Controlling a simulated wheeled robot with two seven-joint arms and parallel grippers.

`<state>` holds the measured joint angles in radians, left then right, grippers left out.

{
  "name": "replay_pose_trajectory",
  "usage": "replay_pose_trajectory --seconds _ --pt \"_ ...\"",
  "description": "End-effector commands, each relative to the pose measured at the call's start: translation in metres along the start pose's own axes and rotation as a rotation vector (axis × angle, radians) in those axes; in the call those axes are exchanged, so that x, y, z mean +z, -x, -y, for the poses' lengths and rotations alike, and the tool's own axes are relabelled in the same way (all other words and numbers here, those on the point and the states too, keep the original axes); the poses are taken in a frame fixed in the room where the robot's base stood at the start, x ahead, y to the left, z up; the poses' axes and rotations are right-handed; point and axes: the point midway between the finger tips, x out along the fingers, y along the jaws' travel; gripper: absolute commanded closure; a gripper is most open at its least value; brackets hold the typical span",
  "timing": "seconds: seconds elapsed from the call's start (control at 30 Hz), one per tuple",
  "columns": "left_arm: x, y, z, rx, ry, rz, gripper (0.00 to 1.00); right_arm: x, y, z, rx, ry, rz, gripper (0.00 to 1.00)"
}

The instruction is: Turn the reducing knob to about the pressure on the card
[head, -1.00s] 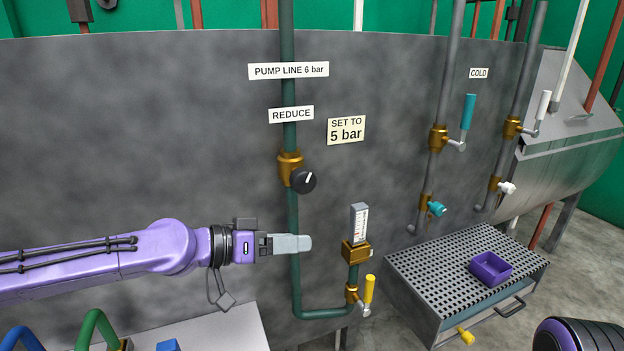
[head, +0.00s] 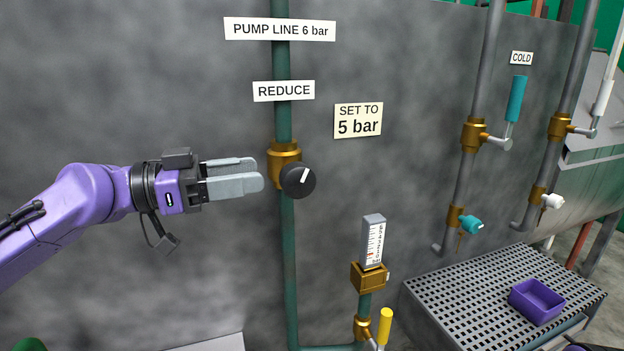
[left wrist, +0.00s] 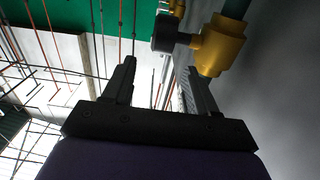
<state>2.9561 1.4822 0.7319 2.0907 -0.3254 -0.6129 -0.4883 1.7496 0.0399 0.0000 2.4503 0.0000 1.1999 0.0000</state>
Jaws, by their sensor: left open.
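The black reducing knob (head: 298,180) with a white pointer mark sits on a brass valve body (head: 284,152) on the green pipe. The pointer tilts up and slightly right. In the left wrist view the knob (left wrist: 171,32) is beyond the fingertips, near the brass body (left wrist: 222,45). My left gripper (head: 256,173) is open and empty, just left of the knob, with a small gap. The card (head: 358,121) reads "SET TO 5 bar". A gauge (head: 372,242) with a white scale and a small red mark stands below right; its reading is too small to tell. My right gripper is not in view.
Labels read "PUMP LINE 6 bar" (head: 279,29) and "REDUCE" (head: 284,91). A yellow-handled valve (head: 385,326) is under the gauge. Teal (head: 516,99) and white valve handles are at right. A purple bin (head: 537,301) sits on a perforated grate (head: 450,290). The wall beside the knob is clear.

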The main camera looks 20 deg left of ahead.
Motion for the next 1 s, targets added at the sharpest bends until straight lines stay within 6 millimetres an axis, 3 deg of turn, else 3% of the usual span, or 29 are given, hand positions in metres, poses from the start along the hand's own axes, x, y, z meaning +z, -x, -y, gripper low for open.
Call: replay_pose_trajectory --seconds 0.5,0.67,0.9,1.0 --pt "0.001 -0.091 0.001 -0.001 0.003 0.007 0.43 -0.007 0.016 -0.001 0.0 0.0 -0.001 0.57" --pt "0.001 -0.103 0.0 -0.001 0.001 0.004 0.43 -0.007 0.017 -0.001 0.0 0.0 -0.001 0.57" --pt "0.001 -0.104 0.001 -0.001 0.001 0.003 0.43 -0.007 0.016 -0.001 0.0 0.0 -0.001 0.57" --pt "0.001 -0.104 0.001 -0.001 0.001 0.003 0.75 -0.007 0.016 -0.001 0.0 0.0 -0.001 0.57"
